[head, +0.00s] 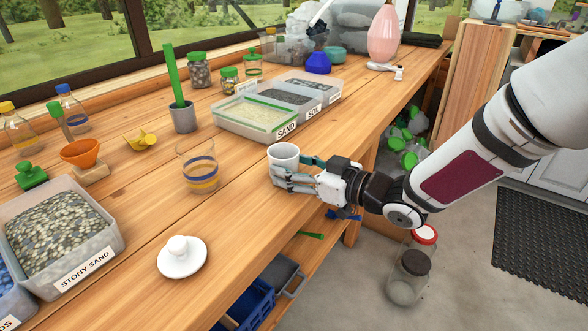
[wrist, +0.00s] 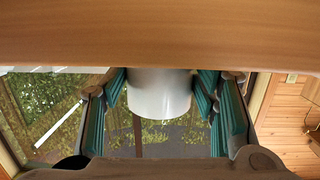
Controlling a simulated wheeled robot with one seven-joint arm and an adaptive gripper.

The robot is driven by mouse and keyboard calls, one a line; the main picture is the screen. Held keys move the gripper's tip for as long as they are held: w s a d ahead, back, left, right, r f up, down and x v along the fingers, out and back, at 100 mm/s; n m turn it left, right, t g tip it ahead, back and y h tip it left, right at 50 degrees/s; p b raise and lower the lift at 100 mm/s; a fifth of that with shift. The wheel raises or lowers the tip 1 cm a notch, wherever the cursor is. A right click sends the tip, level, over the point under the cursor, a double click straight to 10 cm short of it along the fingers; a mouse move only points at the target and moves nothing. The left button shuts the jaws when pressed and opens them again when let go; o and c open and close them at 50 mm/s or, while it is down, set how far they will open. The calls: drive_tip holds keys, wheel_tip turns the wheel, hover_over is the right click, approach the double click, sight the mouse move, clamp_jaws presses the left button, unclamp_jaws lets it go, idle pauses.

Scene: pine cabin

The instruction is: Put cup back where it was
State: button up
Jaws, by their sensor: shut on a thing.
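A white cup (head: 284,155) is upright at the front part of the wooden bench, to the right of a striped glass. My gripper (head: 296,174) is shut on the cup from the right side, with fingers around its wall. In the wrist view the cup (wrist: 160,92) sits between the two teal-padded fingers of my gripper (wrist: 163,100). The cup's base is close to the bench top; I cannot tell whether it touches. The cup's far side is hidden.
A striped glass (head: 199,167) stands left of the cup. A white lid (head: 182,258) lies nearer the front. A SAND and SOIL tray (head: 226,124) is behind the cup. A STONY SAND bin (head: 112,240) is at left. Bare wood (head: 232,215) lies between the cup and lid.

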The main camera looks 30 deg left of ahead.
drive_tip(key=o, duration=1.2)
drive_tip(key=shift+f, duration=0.1)
drive_tip(key=shift+d+r, duration=0.15)
drive_tip(key=shift+r, duration=0.05)
drive_tip(key=p+v, duration=0.2)
drive_tip(key=v, duration=0.9)
drive_tip(key=shift+d, duration=0.35)
